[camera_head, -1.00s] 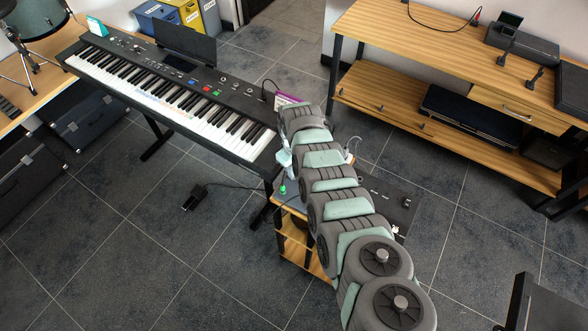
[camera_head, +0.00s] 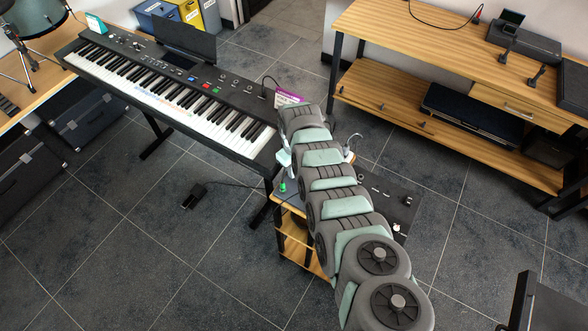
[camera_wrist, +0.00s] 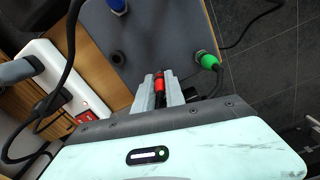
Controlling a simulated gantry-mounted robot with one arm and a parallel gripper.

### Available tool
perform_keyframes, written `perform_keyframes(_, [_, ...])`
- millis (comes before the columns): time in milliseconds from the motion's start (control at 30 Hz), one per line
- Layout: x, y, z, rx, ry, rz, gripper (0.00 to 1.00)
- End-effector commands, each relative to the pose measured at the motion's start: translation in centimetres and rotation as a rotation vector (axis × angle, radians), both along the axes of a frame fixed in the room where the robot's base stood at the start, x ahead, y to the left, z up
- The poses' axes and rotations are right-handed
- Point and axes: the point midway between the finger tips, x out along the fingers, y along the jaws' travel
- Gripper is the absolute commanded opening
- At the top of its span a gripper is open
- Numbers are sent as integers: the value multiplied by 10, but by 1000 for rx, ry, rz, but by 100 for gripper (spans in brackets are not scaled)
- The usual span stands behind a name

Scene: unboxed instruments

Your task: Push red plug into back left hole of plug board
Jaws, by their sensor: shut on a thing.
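The red plug (camera_wrist: 159,84) is between the two grey fingers of my gripper (camera_wrist: 160,78) in the wrist view. My gripper is shut on it, over the dark grey plug board (camera_wrist: 165,35). An empty dark hole (camera_wrist: 117,57) shows on the board left of the red plug. A green plug (camera_wrist: 207,60) stands in the board to the right, and a blue plug (camera_wrist: 117,5) is at the top edge. I cannot tell whether the red plug's tip touches the board. In the head view the green plug (camera_head: 282,187) shows, but my arm hides the red plug.
A white power strip (camera_wrist: 42,62) with a red switch (camera_wrist: 84,118) and black cables lies left of the board. The board is on a wooden stand (camera_head: 293,244). A keyboard (camera_head: 175,90) stands close on the left, and a wooden bench (camera_head: 375,25) is behind.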

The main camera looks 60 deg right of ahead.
Motion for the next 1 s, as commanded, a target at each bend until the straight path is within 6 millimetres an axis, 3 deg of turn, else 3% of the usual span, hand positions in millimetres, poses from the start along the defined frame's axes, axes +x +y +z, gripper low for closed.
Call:
perform_keyframes(67, [-1, 1, -2, 1, 1, 0, 0])
perform_keyframes(100, [-1, 1, -2, 1, 1, 0, 16])
perform_keyframes(400, [-1, 1, -2, 1, 1, -1, 40])
perform_keyframes(767, [0, 0, 3, 1, 1, 0, 40])
perform_keyframes(1000, [-1, 0, 29, -1, -2, -4, 40])
